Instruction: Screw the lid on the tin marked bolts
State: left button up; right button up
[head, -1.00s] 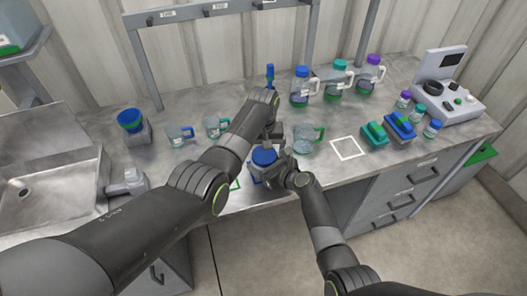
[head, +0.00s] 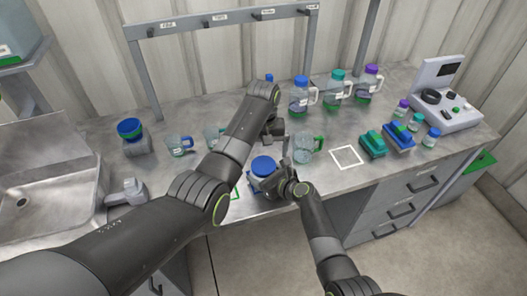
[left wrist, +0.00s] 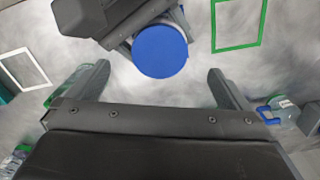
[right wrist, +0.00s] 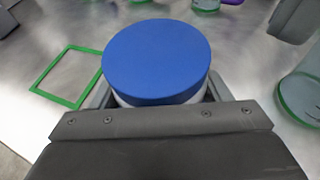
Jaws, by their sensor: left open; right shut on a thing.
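A tin with a blue lid on top stands near the front edge of the bench. The blue lid (head: 262,165) sits level on the tin in the head view, and it also shows in the left wrist view (left wrist: 160,51) and the right wrist view (right wrist: 156,61). My right gripper (head: 275,180) is shut on the tin's body (right wrist: 160,100) just below the lid. My left gripper (head: 272,137) is open and empty, above and behind the lid; its two fingers (left wrist: 158,80) stand apart in the left wrist view. The tin's marking is hidden.
A jug with a green handle (head: 306,148) stands close to the right of the grippers. Cups with blue handles (head: 178,146) stand at left. A green outline (right wrist: 70,77) and a white outline (head: 346,157) mark the bench. Bottles and blocks stand farther right.

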pick_arm(q)
notch_tip(320, 180, up, 11)
dwell(0.3)
pick_arm(e)
jog(key=o, duration=1.9)
jog(key=shift+o, duration=0.2)
jog(key=shift+s+d+r, duration=0.2)
jog(key=shift+s+d, duration=0.05)
jog(key=shift+d, duration=0.05)
pick_arm(q)
jog(key=shift+r+p, duration=0.7)
pick_arm(e)
jog(key=v, duration=1.6)
jog(key=shift+s, duration=0.3)
